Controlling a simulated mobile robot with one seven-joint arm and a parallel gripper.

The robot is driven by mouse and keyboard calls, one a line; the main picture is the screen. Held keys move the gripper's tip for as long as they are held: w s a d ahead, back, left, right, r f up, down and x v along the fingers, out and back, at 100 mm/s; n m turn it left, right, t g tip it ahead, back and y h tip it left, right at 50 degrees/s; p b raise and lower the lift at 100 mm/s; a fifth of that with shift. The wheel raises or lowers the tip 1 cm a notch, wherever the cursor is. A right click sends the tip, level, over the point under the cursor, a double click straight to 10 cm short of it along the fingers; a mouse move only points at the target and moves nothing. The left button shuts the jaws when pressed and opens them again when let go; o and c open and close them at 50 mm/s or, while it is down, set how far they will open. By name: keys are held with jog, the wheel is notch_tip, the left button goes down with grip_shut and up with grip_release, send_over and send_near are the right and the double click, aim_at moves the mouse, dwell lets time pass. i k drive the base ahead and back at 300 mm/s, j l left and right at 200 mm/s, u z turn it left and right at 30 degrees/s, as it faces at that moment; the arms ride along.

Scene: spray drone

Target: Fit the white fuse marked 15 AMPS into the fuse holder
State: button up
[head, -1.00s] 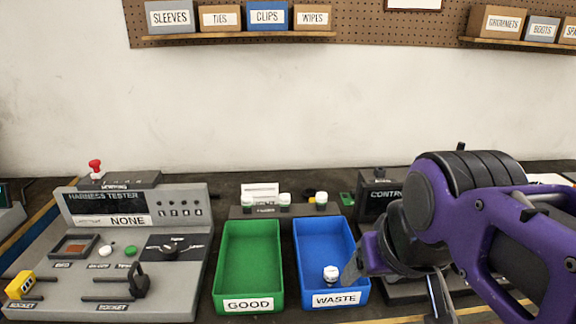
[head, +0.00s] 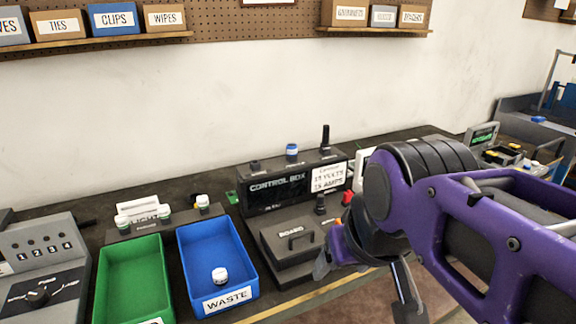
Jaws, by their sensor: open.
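Several white-topped cylinders that look like fuses are in the head view. Three stand in a row on a dark rack (head: 150,231) behind the bins: a left one (head: 122,221), a middle one (head: 164,213) and a right one (head: 202,202). Another white one (head: 219,275) stands in the blue WASTE bin (head: 250,262). Their ratings are too small to read. A control box (head: 275,190) stands right of the bins, with a card (head: 328,178) that seems to read 15 AMPS. I cannot tell which part is the fuse holder. My gripper (head: 365,285) is open and empty, in front of the control box.
A green bin (head: 135,280) stands left of the blue one. The harness tester (head: 45,270) is at far left. A blue-capped part (head: 291,152) and a black stalk (head: 325,140) rise from the control box. A BOARD cover with a handle (head: 299,240) lies before it.

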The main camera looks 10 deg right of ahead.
aim_at(163, 211)
jog(key=l+z, duration=0.5)
jog(key=u, duration=0.4)
jog(key=j+u, duration=0.15)
jog(key=u, duration=0.6)
jog(key=j+u, duration=0.1)
jog(key=u, duration=0.25)
jog(key=i+j+z, duration=0.15)
jog(key=j, duration=0.2)
jog(key=i+j+z, duration=0.15)
jog(key=j, duration=0.2)
jog(key=j+z, duration=0.15)
jog(key=j, duration=0.2)
